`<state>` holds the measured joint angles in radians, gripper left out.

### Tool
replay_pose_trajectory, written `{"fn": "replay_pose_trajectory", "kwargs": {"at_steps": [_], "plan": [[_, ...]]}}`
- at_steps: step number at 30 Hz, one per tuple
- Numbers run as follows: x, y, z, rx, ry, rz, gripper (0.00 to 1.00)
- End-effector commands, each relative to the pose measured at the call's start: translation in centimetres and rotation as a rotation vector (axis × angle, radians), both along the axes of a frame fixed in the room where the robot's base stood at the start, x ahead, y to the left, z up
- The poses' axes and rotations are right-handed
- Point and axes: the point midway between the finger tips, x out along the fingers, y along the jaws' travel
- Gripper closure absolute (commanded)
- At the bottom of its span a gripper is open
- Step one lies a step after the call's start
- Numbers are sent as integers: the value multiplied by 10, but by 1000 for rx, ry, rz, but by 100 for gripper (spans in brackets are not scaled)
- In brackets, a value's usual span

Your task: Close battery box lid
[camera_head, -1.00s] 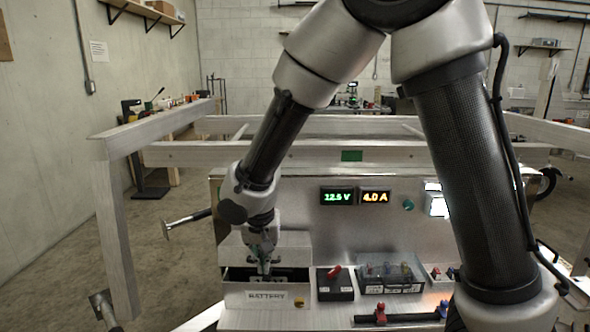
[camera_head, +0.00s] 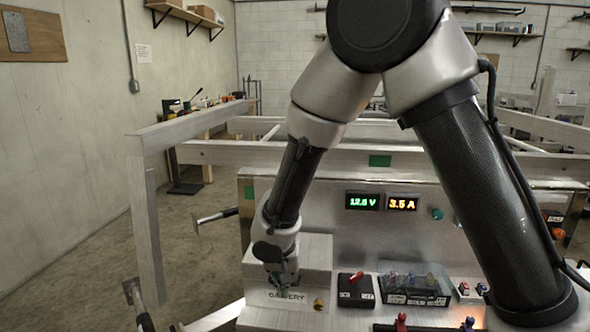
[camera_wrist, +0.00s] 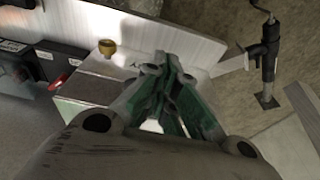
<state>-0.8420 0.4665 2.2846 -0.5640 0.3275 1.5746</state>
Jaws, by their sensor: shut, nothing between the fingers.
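The battery box (camera_head: 262,296) stands at the lower left of the bench in the head view, its BATTERY label partly behind my gripper. Its pale lid (camera_head: 312,276) appears lowered over the box, and no dark opening shows. I cannot tell whether it is fully seated. My gripper (camera_head: 284,289) is shut and empty, pointing down at the front part of the lid; contact is unclear. In the wrist view, the shut green fingers (camera_wrist: 168,82) are beside a pale metal surface and a brass knob (camera_wrist: 107,47).
A black switch box (camera_head: 355,290) with a red lever stands right of the battery box. A clear-covered fuse block (camera_head: 413,287) is farther right. The upright panel (camera_head: 385,228) with its lit displays rises behind. A hammer-like tool (camera_head: 214,216) projects at the left.

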Motion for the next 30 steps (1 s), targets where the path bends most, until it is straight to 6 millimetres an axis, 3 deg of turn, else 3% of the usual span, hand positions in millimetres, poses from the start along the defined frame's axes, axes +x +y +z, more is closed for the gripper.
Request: {"fn": "replay_pose_trajectory", "kwargs": {"at_steps": [8, 21, 30], "plan": [[-1, 1, 9, 2, -4, 1, 100], [-19, 4, 96, 4, -3, 1, 100], [-25, 2, 117, -25, 8, 87, 100]]}}
